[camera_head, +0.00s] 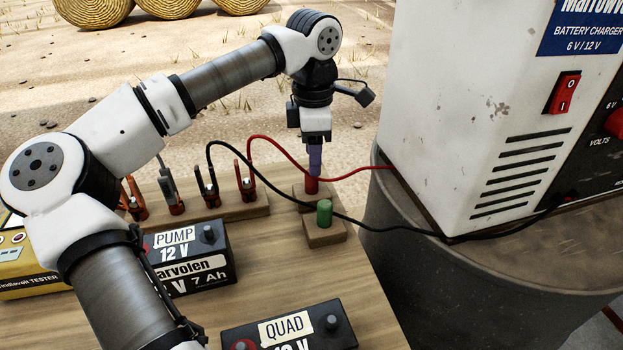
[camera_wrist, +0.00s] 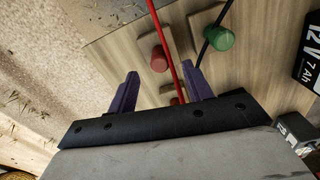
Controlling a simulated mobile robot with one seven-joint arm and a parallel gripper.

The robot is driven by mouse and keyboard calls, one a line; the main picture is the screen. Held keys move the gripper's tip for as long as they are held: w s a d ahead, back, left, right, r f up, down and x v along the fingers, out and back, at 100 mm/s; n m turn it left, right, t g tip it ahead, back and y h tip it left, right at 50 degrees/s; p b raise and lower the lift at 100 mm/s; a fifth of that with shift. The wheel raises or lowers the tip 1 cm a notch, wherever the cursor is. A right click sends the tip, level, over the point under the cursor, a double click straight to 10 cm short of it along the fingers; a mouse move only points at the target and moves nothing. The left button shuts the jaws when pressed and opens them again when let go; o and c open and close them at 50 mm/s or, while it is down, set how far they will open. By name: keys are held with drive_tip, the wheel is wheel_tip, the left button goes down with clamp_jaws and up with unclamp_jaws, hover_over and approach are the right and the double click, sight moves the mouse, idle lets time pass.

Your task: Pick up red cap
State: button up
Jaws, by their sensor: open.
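The red cap (camera_head: 311,186) stands on a small wooden block at the table's far right corner. It also shows in the wrist view (camera_wrist: 159,60), just beyond my fingertips and between their lines. My gripper (camera_head: 315,165) points down with its purple fingers over the red cap in the head view. In the wrist view my gripper (camera_wrist: 164,78) is open, with nothing held between the fingers. Whether a finger touches the cap cannot be told. A red cable (camera_wrist: 176,70) runs close beside the cap and crosses between the fingers.
A green cap (camera_head: 324,213) stands on a nearer block beside the red one. A black cable (camera_head: 250,180) crosses over the table. Clips stand on a wooden rack (camera_head: 230,212) to the left. Batteries (camera_head: 190,260) stand nearer, and a charger (camera_head: 470,120) sits on a drum to the right.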

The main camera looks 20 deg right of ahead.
sight(312, 181)
drive_tip(key=shift+f, duration=2.8)
drive_tip(key=c, duration=1)
